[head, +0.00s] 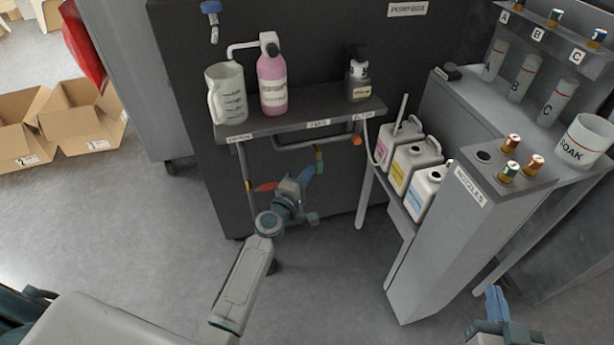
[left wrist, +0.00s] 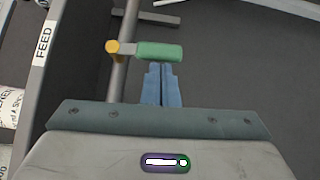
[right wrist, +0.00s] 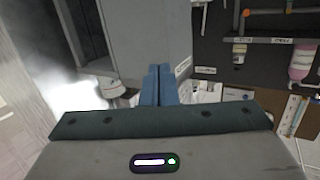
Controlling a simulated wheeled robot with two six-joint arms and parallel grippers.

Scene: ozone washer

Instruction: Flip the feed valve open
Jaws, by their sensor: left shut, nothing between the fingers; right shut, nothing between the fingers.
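The feed valve has a green lever (head: 319,161) below the shelf edge marked FEED. In the left wrist view the green lever (left wrist: 158,51) points sideways from a yellow pivot (left wrist: 113,48) on a grey pipe. My left gripper (head: 308,167) is shut and empty, its blue fingertips (left wrist: 160,67) right by the lever; whether they touch it I cannot tell. The FEED label (left wrist: 44,41) shows at the left of that view. My right gripper (head: 493,290) is shut and empty at the lower right, away from the valve; its fingers (right wrist: 158,72) also show in the right wrist view.
A red-handled valve (head: 265,187) sits left of the green one. The shelf (head: 290,124) above holds a jug (head: 228,98), a pink bottle (head: 273,84) and a dark pump bottle (head: 358,80). A grey NOZZLES cabinet (head: 445,245) and jerrycans stand to the right.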

